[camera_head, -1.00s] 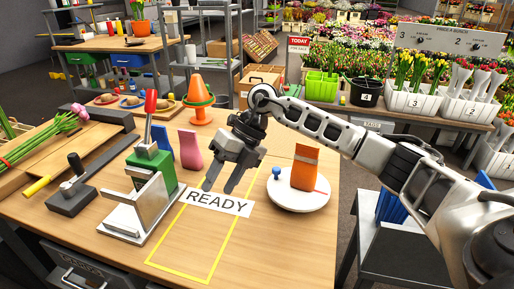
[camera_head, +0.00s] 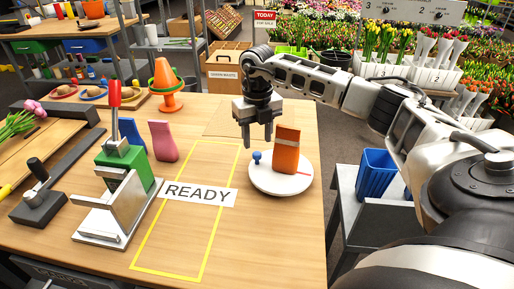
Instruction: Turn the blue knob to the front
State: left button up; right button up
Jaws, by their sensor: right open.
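The blue knob (camera_head: 257,156) is a small ball on a short stem at the back left of a round white turntable (camera_head: 272,186). An orange block (camera_head: 285,150) stands upright on the turntable, right of the knob. A thin red mark shows near the disc's right edge. My right gripper (camera_head: 257,142) is open and points down, with its fingertips just above and around the knob's place in the picture. I cannot tell whether they touch it. My left gripper is not in view.
A READY label (camera_head: 199,193) and a yellow taped outline lie left of the turntable. A green and metal press with a red handle (camera_head: 114,94) and a pink piece (camera_head: 163,141) stand further left. A blue bin (camera_head: 375,174) is off the table's right side.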

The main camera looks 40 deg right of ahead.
aim_at(257, 153)
jog(key=shift+f, duration=2.3)
grip_shut()
